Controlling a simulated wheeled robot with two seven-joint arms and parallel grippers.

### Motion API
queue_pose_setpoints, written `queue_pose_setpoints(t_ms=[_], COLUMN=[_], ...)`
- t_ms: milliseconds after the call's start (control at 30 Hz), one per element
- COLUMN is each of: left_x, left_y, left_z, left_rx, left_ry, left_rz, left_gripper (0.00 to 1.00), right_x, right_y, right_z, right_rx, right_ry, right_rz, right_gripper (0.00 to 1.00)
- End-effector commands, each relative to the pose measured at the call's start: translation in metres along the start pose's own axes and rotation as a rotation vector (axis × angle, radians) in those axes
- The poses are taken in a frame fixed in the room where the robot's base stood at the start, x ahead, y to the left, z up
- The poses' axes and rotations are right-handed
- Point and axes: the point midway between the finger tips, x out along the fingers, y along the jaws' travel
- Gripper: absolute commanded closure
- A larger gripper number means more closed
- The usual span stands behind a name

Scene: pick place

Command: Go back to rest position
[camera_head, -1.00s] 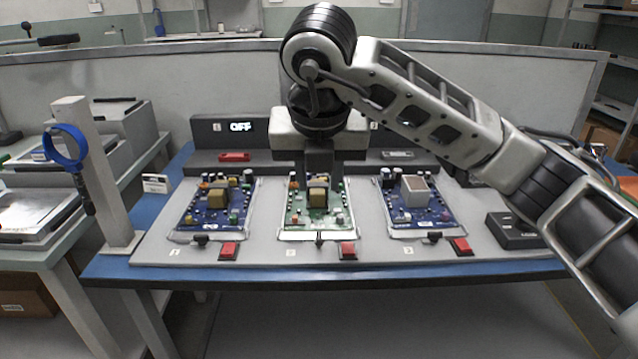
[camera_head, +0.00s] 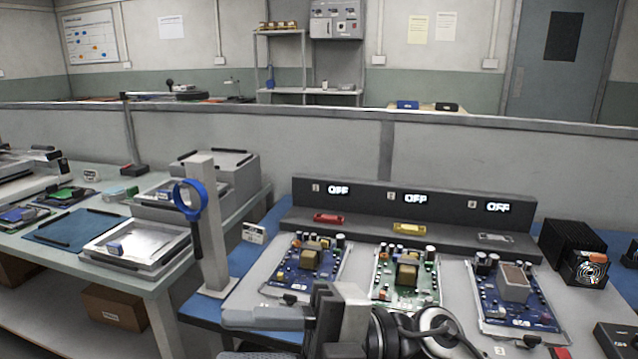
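My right gripper (camera_head: 262,320) is low in the head view, in front of the near edge of the test bench, with its fingers pointing left. Its arm covers part of the bench front. I see nothing held in it, but whether the fingers are open or shut is not clear. My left gripper is out of view. Three circuit boards lie on the bench: a blue one (camera_head: 290,272) at the left, a green one (camera_head: 388,283) in the middle and a blue one (camera_head: 492,305) at the right. My gripper is apart from them.
A grey panel (camera_head: 365,212) with several OFF displays stands behind the boards. A post (camera_head: 207,225) with a blue ring tool (camera_head: 181,203) stands left of the bench. A side table with trays (camera_head: 135,265) is at the left. Black boxes (camera_head: 566,238) stand at the right.

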Motion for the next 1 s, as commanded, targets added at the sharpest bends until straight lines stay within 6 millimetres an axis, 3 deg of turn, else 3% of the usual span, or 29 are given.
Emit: queue_pose_setpoints(t_ms=[33,133,233,367,500,600,700,800,1000], left_x=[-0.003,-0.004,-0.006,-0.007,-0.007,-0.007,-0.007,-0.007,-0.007], left_y=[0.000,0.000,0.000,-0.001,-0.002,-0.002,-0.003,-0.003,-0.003], left_z=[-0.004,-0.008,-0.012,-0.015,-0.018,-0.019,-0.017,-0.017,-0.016], left_rx=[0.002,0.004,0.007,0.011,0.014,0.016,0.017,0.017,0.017], left_ry=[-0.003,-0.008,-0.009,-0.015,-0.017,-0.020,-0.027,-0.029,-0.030], left_rz=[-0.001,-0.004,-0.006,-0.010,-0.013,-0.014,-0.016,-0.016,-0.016], left_gripper=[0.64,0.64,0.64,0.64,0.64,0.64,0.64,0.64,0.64], right_x=[-0.008,-0.045,-0.099,-0.170,-0.218,-0.234,-0.241,-0.244,-0.245], right_y=[0.015,0.029,0.011,-0.058,-0.143,-0.192,-0.223,-0.239,-0.244], right_z=[0.003,0.026,0.053,0.069,0.050,0.027,0.007,-0.005,-0.008], right_rx=[0.077,0.230,0.419,0.700,0.986,1.150,1.266,1.329,1.348], right_ry=[-0.061,-0.253,-0.515,-0.886,-1.202,-1.354,-1.444,-1.489,-1.500], right_rz=[0.185,0.515,0.772,0.963,1.011,0.993,0.967,0.948,0.941], right_gripper=[0.70,0.70,0.70,0.70,0.70,0.70,0.70,0.70,0.70])
